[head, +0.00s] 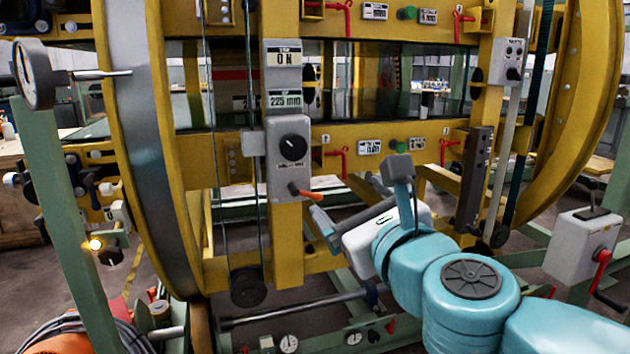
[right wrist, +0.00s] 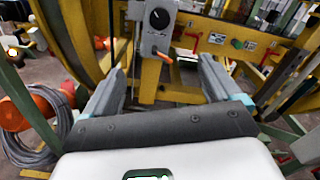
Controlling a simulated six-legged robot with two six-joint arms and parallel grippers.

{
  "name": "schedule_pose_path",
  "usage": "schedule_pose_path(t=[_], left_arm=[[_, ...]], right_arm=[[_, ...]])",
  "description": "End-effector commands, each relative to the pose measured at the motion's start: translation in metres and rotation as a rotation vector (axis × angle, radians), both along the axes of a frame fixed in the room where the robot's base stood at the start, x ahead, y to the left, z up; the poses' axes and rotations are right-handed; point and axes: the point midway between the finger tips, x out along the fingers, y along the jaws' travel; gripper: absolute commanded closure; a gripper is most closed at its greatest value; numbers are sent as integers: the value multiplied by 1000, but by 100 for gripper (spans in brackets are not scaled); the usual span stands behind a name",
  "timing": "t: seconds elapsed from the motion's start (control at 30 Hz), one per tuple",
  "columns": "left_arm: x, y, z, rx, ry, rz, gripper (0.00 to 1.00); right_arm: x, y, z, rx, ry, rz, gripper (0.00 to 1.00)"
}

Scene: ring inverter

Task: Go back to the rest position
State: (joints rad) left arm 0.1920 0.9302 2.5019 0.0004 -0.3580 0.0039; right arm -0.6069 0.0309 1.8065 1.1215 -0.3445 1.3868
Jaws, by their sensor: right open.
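My right gripper (head: 356,195) reaches in from the lower right of the head view. Its two fingers are spread wide apart with nothing between them. In the right wrist view the open fingers (right wrist: 161,72) point at the yellow frame, on either side of the grey control box (right wrist: 158,20). In the head view this grey control box (head: 288,160) has a black dial and an orange-tipped lever (head: 304,192). The lever is close to the left fingertip; a gap seems to show, but depth is hard to judge. My left gripper is out of view.
The big yellow ring frame (head: 585,110) fills the middle. A green post with a gauge (head: 38,75) stands at the left. A grey box with a red handle (head: 582,247) is at the right. An orange reel with cable (right wrist: 28,108) lies low left.

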Motion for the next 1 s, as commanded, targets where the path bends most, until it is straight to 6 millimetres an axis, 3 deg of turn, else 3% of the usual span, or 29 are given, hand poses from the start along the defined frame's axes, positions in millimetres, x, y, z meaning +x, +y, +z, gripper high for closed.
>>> schedule_pose_path(t=[0.1, 0.17, 0.27, 0.43, 0.57, 0.67, 0.77, 0.8, 0.87, 0.97, 1.0], left_arm=[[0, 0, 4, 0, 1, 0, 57], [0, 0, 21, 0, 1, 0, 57], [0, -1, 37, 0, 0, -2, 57], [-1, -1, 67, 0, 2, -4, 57], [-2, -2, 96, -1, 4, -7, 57], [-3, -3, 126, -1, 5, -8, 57], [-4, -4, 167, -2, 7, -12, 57], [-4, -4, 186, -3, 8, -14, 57], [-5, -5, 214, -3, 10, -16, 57], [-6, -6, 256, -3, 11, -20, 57], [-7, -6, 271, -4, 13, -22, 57]], right_arm=[[3, -1, 3, -1, 3, -4, 9], [11, -12, 12, -5, 18, -29, 9], [28, -20, 8, -21, 56, -58, 9], [56, -35, -11, -61, 145, -103, 9], [75, -48, -40, -115, 241, -135, 9], [86, -62, -73, -192, 343, -152, 9], [86, -81, -123, -325, 478, -144, 9], [80, -90, -148, -405, 541, -122, 9], [62, -104, -187, -539, 635, -61, 9], [9, -119, -250, -791, 767, 136, 9], [-18, -122, -271, -886, 801, 245, 9]])
